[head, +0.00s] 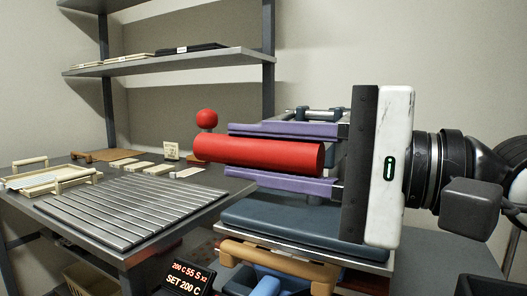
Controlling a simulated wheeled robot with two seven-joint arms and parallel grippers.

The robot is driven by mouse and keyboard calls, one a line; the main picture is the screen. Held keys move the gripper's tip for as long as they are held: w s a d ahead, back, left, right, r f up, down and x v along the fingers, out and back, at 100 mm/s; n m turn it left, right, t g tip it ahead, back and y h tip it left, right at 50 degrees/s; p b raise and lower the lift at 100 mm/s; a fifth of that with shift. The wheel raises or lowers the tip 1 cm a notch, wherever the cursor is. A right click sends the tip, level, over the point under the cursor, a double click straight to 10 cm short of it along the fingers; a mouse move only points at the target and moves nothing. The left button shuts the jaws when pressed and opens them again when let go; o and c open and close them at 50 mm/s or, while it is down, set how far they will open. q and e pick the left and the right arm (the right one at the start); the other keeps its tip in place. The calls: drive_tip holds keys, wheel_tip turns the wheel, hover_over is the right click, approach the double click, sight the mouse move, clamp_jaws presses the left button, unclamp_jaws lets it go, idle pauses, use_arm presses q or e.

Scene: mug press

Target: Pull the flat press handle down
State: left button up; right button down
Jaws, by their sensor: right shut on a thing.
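The red cylindrical handle (260,155) of the press lies level across the middle of the head view. My right gripper (232,148) comes in from the right and is shut on this handle, with one purple finger above it and one below. The handle's right end shows between the fingers, and its left end sticks out past the fingertips. A blue-grey pad (290,222) on a metal plate lies below the gripper. How the handle joins the press is hidden. My left gripper is not in view.
A red ball knob (207,119) stands behind the handle's left end. A slatted metal surface (130,212) and a cream tray (45,178) are on the left table. A display reading SET 200 C (185,278) is at the front. Shelves (170,63) hang behind.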

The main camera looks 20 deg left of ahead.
drive_tip(key=shift+f, duration=0.25)
drive_tip(key=shift+f, duration=0.1)
drive_tip(key=c, duration=1.4)
unclamp_jaws()
drive_tip(key=shift+c, duration=0.2)
drive_tip(key=shift+d, duration=0.15)
drive_tip(key=s+d, duration=0.1)
drive_tip(key=d, duration=0.9)
drive_tip(key=shift+s+p, duration=0.15)
drive_tip(key=shift+p, duration=0.25)
